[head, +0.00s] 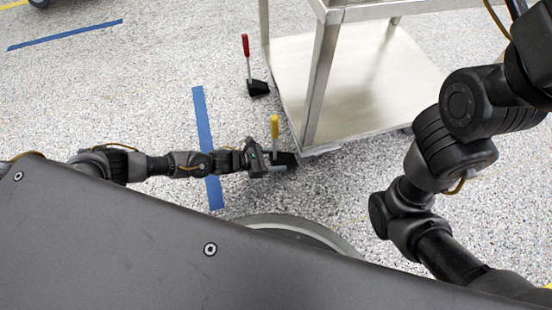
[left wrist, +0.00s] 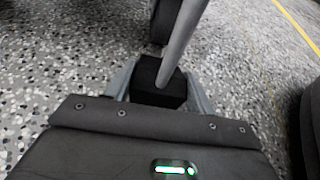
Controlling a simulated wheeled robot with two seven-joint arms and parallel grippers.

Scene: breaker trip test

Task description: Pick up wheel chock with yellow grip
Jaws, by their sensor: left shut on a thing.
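The wheel chock with the yellow grip (head: 275,126) has a black wedge body and an upright handle. It is by the near left leg of the metal cart, low over or on the floor; I cannot tell which. My left gripper (head: 270,163) reaches it from the left and is shut on its black body. In the left wrist view the black block (left wrist: 158,88) sits between the two grey fingers of the left gripper (left wrist: 158,85), with its grey handle rod (left wrist: 182,40) rising from it. The yellow grip is out of that view. My right gripper is not in view.
A second chock with a red grip (head: 246,46) stands on the floor farther back, left of the cart. The cart's lower metal shelf (head: 345,75) and legs are close on the right. Blue tape (head: 203,120) marks the speckled floor, which is open to the left.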

